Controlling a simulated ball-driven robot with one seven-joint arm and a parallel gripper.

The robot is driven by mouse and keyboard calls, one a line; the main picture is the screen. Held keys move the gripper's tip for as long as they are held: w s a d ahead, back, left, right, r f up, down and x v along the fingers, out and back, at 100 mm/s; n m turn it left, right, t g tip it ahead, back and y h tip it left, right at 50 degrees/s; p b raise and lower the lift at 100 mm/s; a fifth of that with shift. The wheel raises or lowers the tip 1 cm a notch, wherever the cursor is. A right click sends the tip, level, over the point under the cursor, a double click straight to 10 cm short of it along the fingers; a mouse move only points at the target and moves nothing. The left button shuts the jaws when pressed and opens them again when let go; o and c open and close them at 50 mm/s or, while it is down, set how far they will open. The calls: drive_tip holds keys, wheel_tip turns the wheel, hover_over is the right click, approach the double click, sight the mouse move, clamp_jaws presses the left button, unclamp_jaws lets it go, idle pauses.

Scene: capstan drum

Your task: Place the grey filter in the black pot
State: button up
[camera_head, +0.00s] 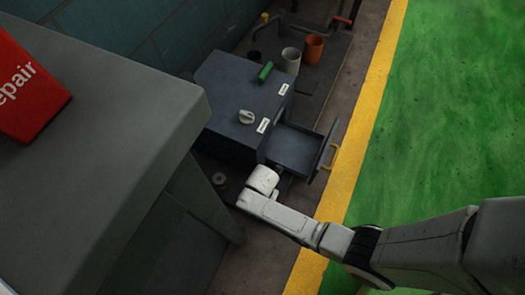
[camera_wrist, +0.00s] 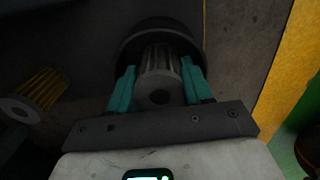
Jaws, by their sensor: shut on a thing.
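My gripper (camera_wrist: 158,88) has its two teal fingers shut on the grey filter (camera_wrist: 159,90), a pleated cylinder with a grey end cap and a dark centre hole. A round black rim, which looks like the black pot (camera_wrist: 160,24), shows just beyond the filter in the wrist view. The filter's far end overlaps this rim; I cannot tell whether it is inside or above it. In the head view my wrist is low beside the cabinet drawer, and it hides the fingers and the filter.
A yellow pleated filter (camera_wrist: 42,87) lies at left. A white pot (camera_head: 290,61) and orange pot (camera_head: 312,50) stand behind. A grey counter (camera_head: 110,140) rises at left.

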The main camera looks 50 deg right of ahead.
drive_tip(key=shift+f, duration=0.15)
drive_tip(key=o, duration=0.8)
wheel_tip(320, 180, up, 12)
drive_tip(key=p, duration=0.7)
drive_tip(key=s+d+r+m, duration=0.2)
drive_tip(key=s+r+m, duration=0.1)
drive_tip(key=r+m, duration=0.4)
drive_tip(key=s+d+r+m, duration=0.3)
drive_tip(key=r+m, duration=0.4)
drive_tip(key=s+d+r+m+t, duration=0.1)
drive_tip(key=s+d+r+m, duration=0.1)
drive_tip(key=s+r+m, duration=0.2)
drive_tip(key=shift+d+r+m, duration=0.2)
drive_tip(key=shift+r+m, duration=0.65)
drive_tip(key=shift+m, duration=0.15)
drive_tip(key=shift+d+r+m, duration=0.2)
drive_tip(key=shift+r+m, duration=0.6)
drive_tip(key=shift+m, duration=0.2)
